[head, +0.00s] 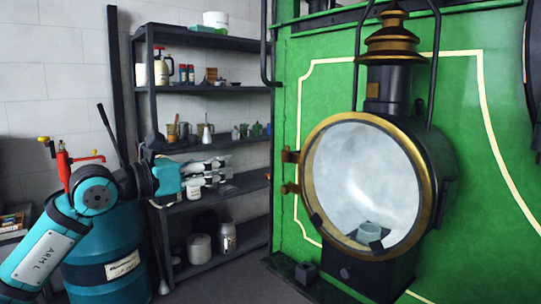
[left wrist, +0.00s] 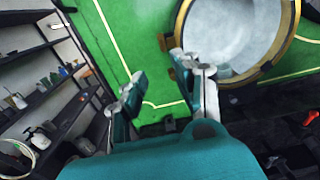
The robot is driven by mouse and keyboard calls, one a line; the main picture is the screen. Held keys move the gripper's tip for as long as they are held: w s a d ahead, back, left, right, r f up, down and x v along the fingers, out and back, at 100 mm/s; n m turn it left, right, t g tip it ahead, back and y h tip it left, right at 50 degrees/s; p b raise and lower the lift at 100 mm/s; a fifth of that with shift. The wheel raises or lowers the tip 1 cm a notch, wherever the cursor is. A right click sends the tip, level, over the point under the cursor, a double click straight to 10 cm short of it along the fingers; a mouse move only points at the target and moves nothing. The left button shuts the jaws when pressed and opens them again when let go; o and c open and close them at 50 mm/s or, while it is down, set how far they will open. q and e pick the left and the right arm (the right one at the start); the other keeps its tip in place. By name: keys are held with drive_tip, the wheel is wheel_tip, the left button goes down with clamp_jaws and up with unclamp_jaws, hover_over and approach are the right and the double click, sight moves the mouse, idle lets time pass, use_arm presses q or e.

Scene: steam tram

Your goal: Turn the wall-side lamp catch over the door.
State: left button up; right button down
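The lamp (head: 385,140) is a round black housing with a brass rim and a pale glass door (head: 360,180), on the green panel. Two brass fittings, upper (head: 290,156) and lower (head: 290,188), stick out from the rim's left side. Small dark tabs lie on the lower rim, one at the lower left (head: 318,223) and one at the bottom (head: 377,247). I cannot tell which piece is the wall-side catch. My left gripper (head: 224,170) is open and empty, left of the lamp and apart from it. It also shows in the left wrist view (left wrist: 158,67). My right gripper is not in view.
A dark shelf unit (head: 215,88) with jars and bottles stands behind my left gripper. A teal drum (head: 110,255) and a red valve fitting (head: 66,165) are at the left. A small dark block (head: 306,273) sits below the lamp. Open space lies between gripper and lamp.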

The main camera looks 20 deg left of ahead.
sight(285, 153)
use_arm(q)
drive_tip(key=p+x, duration=0.6)
drive_tip(key=x, duration=0.9)
drive_tip(key=shift+w+p, duration=0.2)
drive_tip(key=shift+p, duration=0.15)
drive_tip(key=shift+w+d, duration=0.25)
drive_tip(key=shift+w, duration=0.1)
drive_tip(key=c, duration=0.4)
drive_tip(key=shift+d+r, duration=0.1)
clamp_jaws()
